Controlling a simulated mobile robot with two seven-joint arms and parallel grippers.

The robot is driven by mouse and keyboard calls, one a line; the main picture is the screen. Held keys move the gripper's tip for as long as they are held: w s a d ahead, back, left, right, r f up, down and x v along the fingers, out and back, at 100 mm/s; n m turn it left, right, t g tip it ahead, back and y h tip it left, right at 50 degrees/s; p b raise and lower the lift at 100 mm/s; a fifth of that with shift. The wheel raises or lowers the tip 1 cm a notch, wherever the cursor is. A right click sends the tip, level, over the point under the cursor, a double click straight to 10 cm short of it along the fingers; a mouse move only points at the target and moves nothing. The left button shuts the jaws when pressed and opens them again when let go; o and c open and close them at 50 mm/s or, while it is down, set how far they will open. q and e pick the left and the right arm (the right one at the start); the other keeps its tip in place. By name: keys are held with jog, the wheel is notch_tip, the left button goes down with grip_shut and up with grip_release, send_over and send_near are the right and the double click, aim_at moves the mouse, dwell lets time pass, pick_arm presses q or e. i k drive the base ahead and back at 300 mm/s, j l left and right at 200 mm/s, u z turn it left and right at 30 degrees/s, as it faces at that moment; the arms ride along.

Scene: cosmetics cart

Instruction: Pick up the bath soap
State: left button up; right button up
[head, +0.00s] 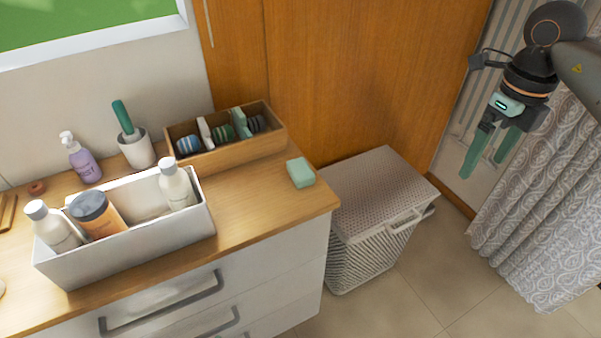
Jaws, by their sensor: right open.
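The bath soap (300,172) looks like a small mint-green block. It lies on the wooden counter (258,205) near its right end, to the right of the wooden divider box. My right gripper (482,170) is at the upper right of the head view, well to the right of the soap and apart from it. Its two green fingers point down, spread open, with nothing between them. My left gripper is not in view.
A white bin (130,250) holds several bottles. A wooden divider box (205,160), a cup (139,152) with a green-handled item and a purple pump bottle (82,160) stand behind it. A lidded basket (375,195) stands right of the counter; a patterned curtain (545,220) hangs far right.

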aim_at(300, 173)
jog(key=i+l+u, duration=0.1)
jog(key=u, duration=0.35)
jog(key=l+u, duration=0.25)
jog(key=u, duration=0.2)
jog(key=i+l+u, duration=0.1)
jog(key=l+u, duration=0.15)
jog(key=u, duration=0.25)
